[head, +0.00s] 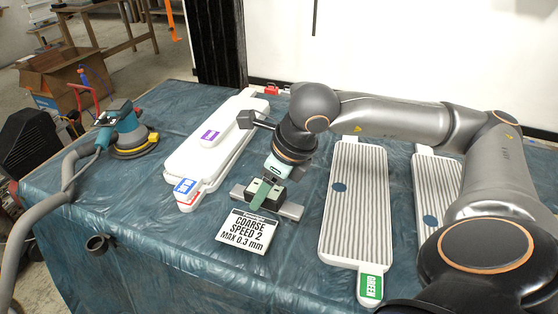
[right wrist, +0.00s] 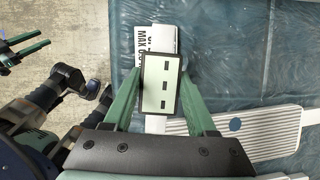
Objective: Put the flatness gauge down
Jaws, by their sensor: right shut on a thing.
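The flatness gauge (head: 290,210) is a grey bar with a dark block in its middle, just behind the printed card in the head view. In the right wrist view its pale display (right wrist: 160,84) shows dark marks. My right gripper (head: 265,192) points down and is shut on the dark block. Its green fingers (right wrist: 160,95) stand on both sides of the gauge. I cannot tell whether the bar touches the table. My left gripper (right wrist: 25,46) shows small at the left edge of the right wrist view, over the floor; its opening is unclear.
The card (head: 247,231) reads "COARSE SPEED 2 MAX 0.3 mm". A white panel with a blue tag (head: 186,187) lies left. Ribbed panels (head: 355,205) lie right, one tagged GREEN. A sander (head: 125,130) with a hose stands far left.

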